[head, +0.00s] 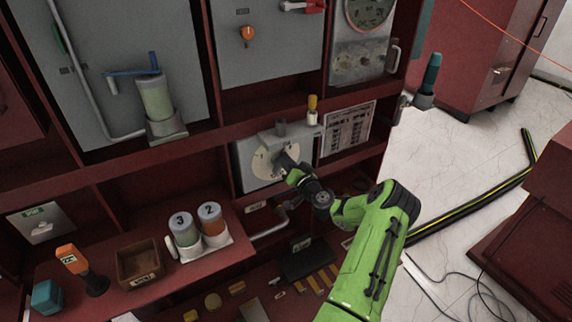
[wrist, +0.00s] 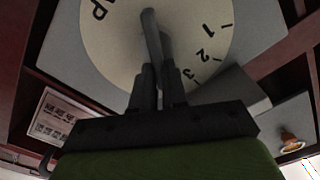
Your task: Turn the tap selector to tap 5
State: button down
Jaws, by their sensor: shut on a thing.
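The tap selector is a pale round dial (head: 262,164) on a grey plate in the red cabinet, left of a printed chart. In the wrist view the dial (wrist: 110,50) fills the upper middle, with the numbers 1, 2 and 3 on its right side and the letters "AP" at upper left. A grey handle (wrist: 151,30) stands out from the dial's middle. My gripper (wrist: 158,75) is shut on this handle. In the head view my gripper (head: 289,168) reaches the dial from the lower right and hides part of its face. The number 5 cannot be made out.
Canisters marked 3 and 2 (head: 210,214) stand on the shelf at lower left. The floor (head: 450,170) on the right is open, crossed by a black-yellow cable strip.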

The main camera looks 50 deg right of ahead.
jog(key=m, duration=0.5)
jog(key=shift+s+d+f, duration=0.1)
jog(key=shift+d+f, duration=0.2)
jog(key=shift+f, duration=0.05)
dwell(0.4)
jog(key=c, duration=1.2)
grip_release()
jog(key=shift+o, duration=0.2)
jog(key=p+v, duration=0.1)
jog(key=v, duration=1.4)
jog(key=shift+s, duration=0.4)
jog(key=shift+a, duration=0.1)
